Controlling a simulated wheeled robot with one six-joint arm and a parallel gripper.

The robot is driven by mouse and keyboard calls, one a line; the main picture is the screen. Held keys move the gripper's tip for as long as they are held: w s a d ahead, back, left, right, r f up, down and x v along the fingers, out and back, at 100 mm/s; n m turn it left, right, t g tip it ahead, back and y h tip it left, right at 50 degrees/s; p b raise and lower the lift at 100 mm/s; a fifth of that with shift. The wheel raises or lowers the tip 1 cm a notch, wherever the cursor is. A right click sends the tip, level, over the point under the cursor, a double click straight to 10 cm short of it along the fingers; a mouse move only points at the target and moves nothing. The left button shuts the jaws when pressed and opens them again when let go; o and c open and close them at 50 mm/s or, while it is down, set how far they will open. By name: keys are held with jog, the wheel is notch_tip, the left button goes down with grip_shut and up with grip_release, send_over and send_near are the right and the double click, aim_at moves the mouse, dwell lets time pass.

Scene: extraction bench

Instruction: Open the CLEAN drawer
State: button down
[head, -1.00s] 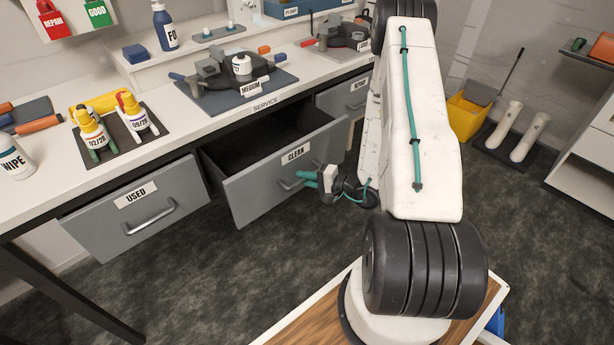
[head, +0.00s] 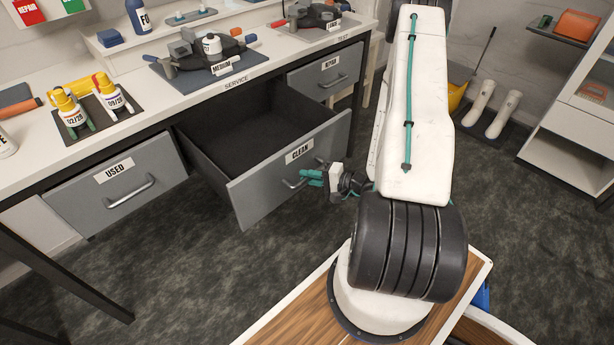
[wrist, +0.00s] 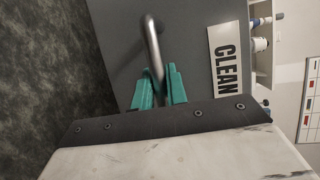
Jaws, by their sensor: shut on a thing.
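The CLEAN drawer (head: 275,187) is a grey drawer in the bench, pulled well out, with its dark, empty-looking inside showing. Its label (head: 299,151) also shows in the wrist view (wrist: 225,62). My gripper (head: 312,178) is at the front of the drawer, its teal fingers shut on the metal bar handle (head: 292,184). In the wrist view the handle (wrist: 153,45) runs down between the two teal fingers (wrist: 160,88). The part of the handle between the fingers is partly hidden.
The bench top (head: 150,100) carries bottles and tools. A shelf unit (head: 567,130) and white boots (head: 493,115) stand at the right. Dark floor (head: 230,270) is clear before the drawer.

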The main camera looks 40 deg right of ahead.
jog(key=shift+a, duration=0.1)
jog(key=c, duration=1.4)
grip_release()
jog(key=v, duration=0.8)
jog(key=shift+w, duration=0.1)
